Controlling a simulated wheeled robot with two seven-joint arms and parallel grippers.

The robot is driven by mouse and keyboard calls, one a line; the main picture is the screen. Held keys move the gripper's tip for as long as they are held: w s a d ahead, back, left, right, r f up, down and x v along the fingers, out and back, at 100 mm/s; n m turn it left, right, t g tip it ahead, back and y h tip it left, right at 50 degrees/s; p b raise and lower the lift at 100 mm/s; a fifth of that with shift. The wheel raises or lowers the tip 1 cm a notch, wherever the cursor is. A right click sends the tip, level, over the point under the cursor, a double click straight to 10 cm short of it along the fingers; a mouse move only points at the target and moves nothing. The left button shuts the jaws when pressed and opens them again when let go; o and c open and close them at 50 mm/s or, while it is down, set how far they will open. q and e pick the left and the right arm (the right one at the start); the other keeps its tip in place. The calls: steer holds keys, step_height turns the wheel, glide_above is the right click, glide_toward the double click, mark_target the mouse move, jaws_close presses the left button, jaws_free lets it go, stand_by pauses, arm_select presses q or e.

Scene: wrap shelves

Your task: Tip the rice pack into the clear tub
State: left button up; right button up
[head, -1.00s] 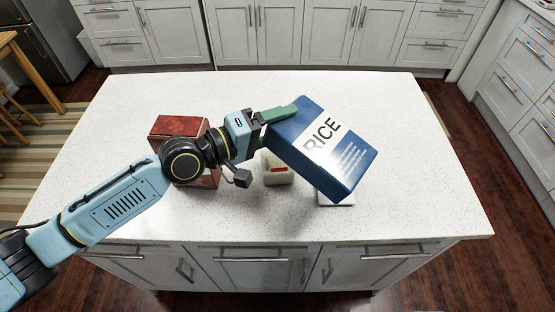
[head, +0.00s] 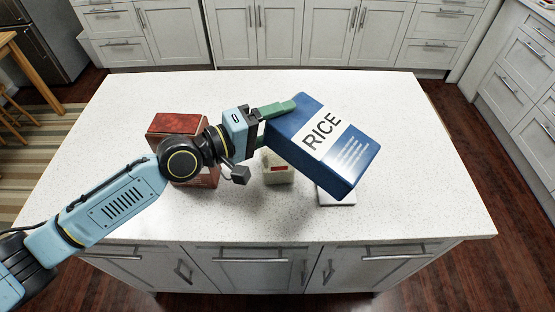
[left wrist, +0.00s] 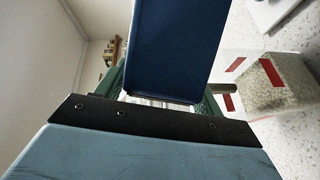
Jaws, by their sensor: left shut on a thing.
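The rice pack (head: 322,145) is a blue carton with a white RICE band. It is tilted, held above the counter in the head view. My left gripper (head: 274,115), with green fingers, is shut on its upper left part. The pack's plain dark blue side (left wrist: 175,50) fills the middle of the left wrist view. The clear tub (head: 278,172), with a red mark, stands on the counter below and left of the pack, partly hidden by my gripper and the pack. In the left wrist view the see-through tub (left wrist: 268,85) has red marks and speckled matter showing in it. My right gripper is out of view.
A red-brown box (head: 178,125) stands left of the tub, partly behind my left arm. A flat white thing (head: 337,199) lies under the pack's lower end. The white speckled counter (head: 430,190) is clear at the right and back.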

arm_select(q)
steer(key=shift+r, duration=0.1)
stand_by(0.5)
steer(key=shift+b, duration=0.3)
stand_by(0.4)
steer(key=shift+w+a+n+b, duration=0.1)
steer(key=shift+n+b, duration=0.2)
stand_by(0.6)
steer(key=shift+b, duration=0.3)
